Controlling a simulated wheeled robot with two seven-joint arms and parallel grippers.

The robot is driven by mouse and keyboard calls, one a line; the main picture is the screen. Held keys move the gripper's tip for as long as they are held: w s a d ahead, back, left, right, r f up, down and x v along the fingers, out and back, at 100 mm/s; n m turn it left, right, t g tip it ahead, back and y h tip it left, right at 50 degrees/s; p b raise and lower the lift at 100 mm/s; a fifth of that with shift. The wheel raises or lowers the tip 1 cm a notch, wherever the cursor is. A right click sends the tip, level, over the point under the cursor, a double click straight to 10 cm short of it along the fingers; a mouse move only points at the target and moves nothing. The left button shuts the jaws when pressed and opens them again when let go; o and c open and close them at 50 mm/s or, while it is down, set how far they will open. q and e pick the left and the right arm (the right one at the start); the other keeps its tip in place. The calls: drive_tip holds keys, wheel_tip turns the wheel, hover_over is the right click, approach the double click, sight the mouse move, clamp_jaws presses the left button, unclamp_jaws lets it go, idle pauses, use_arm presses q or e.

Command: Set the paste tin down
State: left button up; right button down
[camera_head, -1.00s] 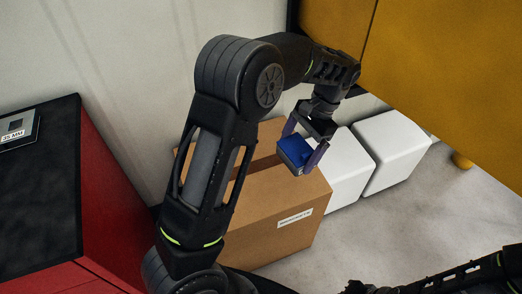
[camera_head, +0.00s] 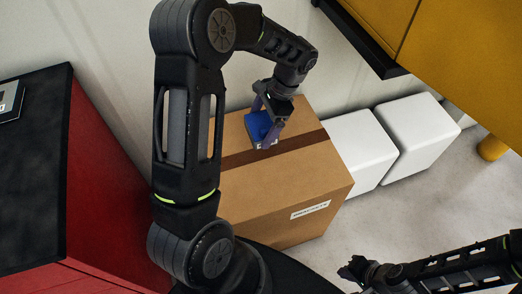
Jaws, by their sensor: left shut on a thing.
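The paste tin (camera_head: 258,124) is a small blue block with a pale label on its lower side. My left gripper (camera_head: 268,130) points down and is shut on it, with a purple-grey finger on either side. The tin is over the top of a brown cardboard box (camera_head: 285,184), near its tape strip. I cannot tell whether the tin touches the box top. My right gripper (camera_head: 357,272) is low in the view, dark and small, away from the box; its jaws are not clear.
White blocks (camera_head: 412,137) stand on the floor right of the box, against the wall. A yellow cabinet (camera_head: 450,55) fills the upper right. A red cabinet with a black top (camera_head: 35,170) is at left. Grey floor (camera_head: 420,205) is clear at right.

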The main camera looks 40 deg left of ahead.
use_arm(q)
drive_tip(key=shift+f, duration=3.15)
drive_tip(key=shift+f+b, duration=0.35)
drive_tip(key=shift+f, duration=1.5)
drive_tip(key=shift+f, duration=0.15)
drive_tip(key=o, duration=1.5)
